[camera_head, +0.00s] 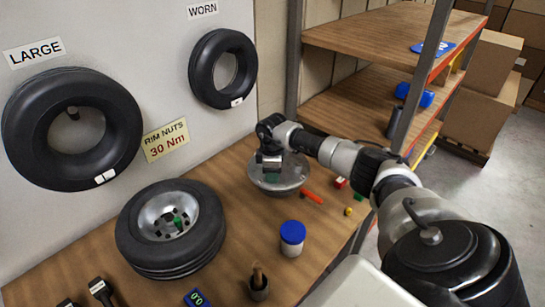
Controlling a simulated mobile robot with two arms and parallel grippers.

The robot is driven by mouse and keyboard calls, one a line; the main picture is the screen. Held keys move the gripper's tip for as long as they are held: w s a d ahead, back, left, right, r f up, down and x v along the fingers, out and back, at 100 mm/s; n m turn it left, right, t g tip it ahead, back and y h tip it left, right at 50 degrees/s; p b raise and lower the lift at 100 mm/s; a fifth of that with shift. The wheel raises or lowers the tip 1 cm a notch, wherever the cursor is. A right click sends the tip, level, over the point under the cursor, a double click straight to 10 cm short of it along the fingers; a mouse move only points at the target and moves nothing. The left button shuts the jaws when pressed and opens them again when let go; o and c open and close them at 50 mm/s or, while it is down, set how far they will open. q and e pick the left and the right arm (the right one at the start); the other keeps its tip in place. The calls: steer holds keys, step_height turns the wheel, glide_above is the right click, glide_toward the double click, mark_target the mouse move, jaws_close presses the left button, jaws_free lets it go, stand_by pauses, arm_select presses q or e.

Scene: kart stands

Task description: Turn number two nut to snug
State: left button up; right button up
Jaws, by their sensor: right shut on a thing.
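My right gripper (271,168) points down over a round grey metal rim part (285,185) on the bench. My left gripper is not in view.
A blue-lidded jar (292,238), a dark cup (258,287) and a small display (196,299) stand in front. An orange-red tool (312,197) and small coloured pieces lie right of the rim part. Tyres hang on the wall panel; a shelf (385,40) rises behind my arm.

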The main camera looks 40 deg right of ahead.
steer(key=shift+w+r, duration=0.1)
steer(key=shift+r, duration=0.05)
steer(key=o, duration=0.9)
step_height(320, 180, up, 11)
steer(key=b, duration=0.2)
steer(key=shift+b, duration=0.3)
steer(key=shift+d+f, duration=0.1)
steer(key=shift+f, duration=0.1)
